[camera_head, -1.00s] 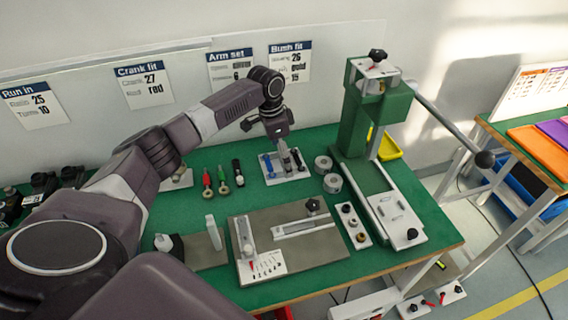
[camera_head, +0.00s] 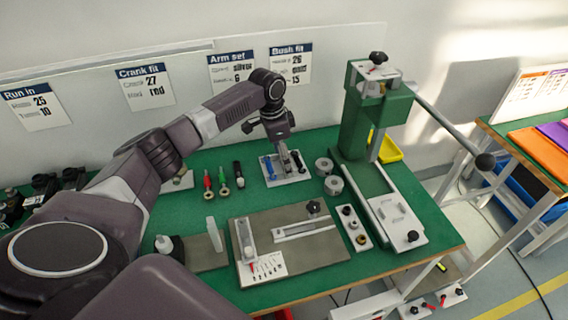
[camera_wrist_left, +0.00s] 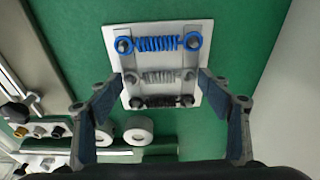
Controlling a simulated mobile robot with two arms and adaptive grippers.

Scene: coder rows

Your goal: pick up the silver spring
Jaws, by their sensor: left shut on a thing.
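The silver spring (camera_wrist_left: 160,78) lies in the middle of a small white plate (camera_wrist_left: 117,37), between a blue spring (camera_wrist_left: 157,43) above it and a black spring (camera_wrist_left: 162,101) below it in the wrist view. My left gripper (camera_wrist_left: 162,84) is over the plate, with one finger at each end of the silver spring, shut on it. In the head view my left gripper (camera_head: 285,157) points down at the plate (camera_head: 301,175) and hides most of the silver spring. The blue spring (camera_head: 268,167) and black spring (camera_head: 298,160) show on either side. My right gripper is not in view.
Two metal rings (camera_head: 329,176) and a green press (camera_head: 361,125) stand just right of the plate. Several small tools (camera_head: 222,181) lie to its left. A grey fixture board (camera_head: 310,250) is in front. Bare green table (camera_head: 272,203) lies between.

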